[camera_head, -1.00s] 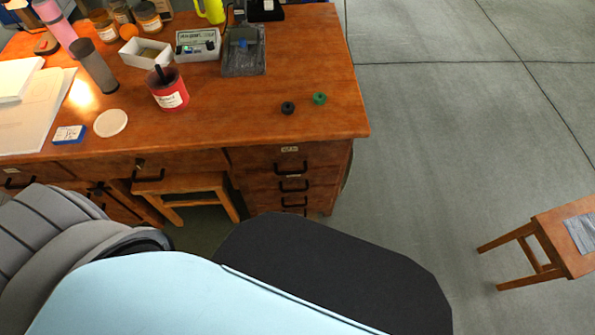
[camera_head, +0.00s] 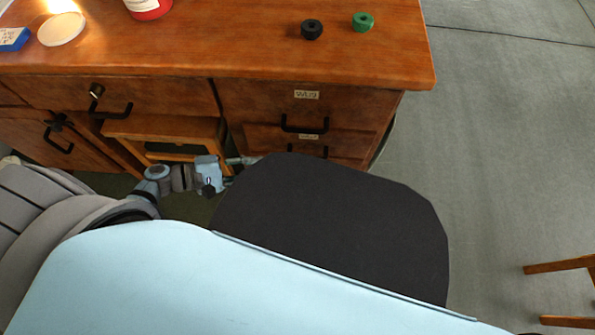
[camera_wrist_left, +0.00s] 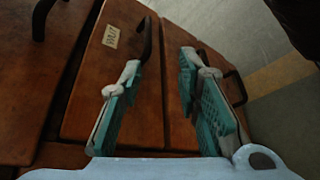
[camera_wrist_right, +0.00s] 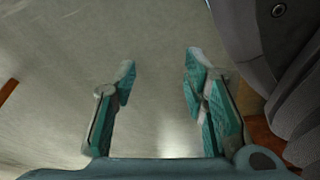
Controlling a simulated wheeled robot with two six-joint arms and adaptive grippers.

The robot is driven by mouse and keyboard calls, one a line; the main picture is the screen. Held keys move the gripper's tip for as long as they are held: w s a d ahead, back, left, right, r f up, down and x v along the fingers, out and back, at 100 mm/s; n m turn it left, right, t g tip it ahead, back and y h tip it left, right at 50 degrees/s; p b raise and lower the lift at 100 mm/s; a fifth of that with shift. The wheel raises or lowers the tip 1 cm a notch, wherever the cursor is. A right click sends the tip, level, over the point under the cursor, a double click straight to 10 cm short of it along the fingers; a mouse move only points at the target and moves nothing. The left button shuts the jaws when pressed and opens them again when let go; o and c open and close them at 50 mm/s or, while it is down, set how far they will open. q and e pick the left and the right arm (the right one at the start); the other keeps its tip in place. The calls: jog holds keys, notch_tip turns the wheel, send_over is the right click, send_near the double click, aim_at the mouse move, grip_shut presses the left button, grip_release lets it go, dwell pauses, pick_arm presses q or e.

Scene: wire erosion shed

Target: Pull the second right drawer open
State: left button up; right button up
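In the head view the right drawer stack is in the desk's right half. The top right drawer (camera_head: 262,103) has a pale label and a black handle. The second right drawer (camera_head: 270,137) lies below it; both look shut. My black body part hides its lower part and some of its handle (camera_head: 322,152). My left gripper (camera_head: 243,160) is low, left of that handle. In the left wrist view it is open and empty (camera_wrist_left: 160,65), facing drawer fronts, with a labelled drawer's handle (camera_wrist_left: 146,40) ahead between the fingertips. My right gripper (camera_wrist_right: 160,65) is open and empty over the floor.
A black ring (camera_head: 312,29) and a green ring (camera_head: 363,21) lie on the desk top (camera_head: 220,45). A wooden stool (camera_head: 160,128) stands under the desk, left of the drawers. Another wooden stool (camera_head: 560,266) is at the right edge.

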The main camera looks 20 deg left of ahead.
aim_at(301, 159)
pick_arm(q)
jog(key=shift+h, duration=0.3)
jog(key=x, duration=0.4)
jog(key=r+b+x, duration=0.1)
jog(key=x, duration=0.4)
jog(key=b+x, duration=0.1)
jog(key=x, duration=0.3)
jog(key=shift+w+d+r, duration=0.1)
jog(key=shift+w+d, duration=0.05)
jog(key=shift+w, duration=0.25)
jog(key=shift+w+d, duration=0.25)
jog(key=shift+d, duration=0.15)
pick_arm(e)
jog(key=w+r, duration=0.3)
jog(key=shift+w+a, duration=0.2)
jog(key=shift+a, duration=0.15)
pick_arm(q)
grip_shut()
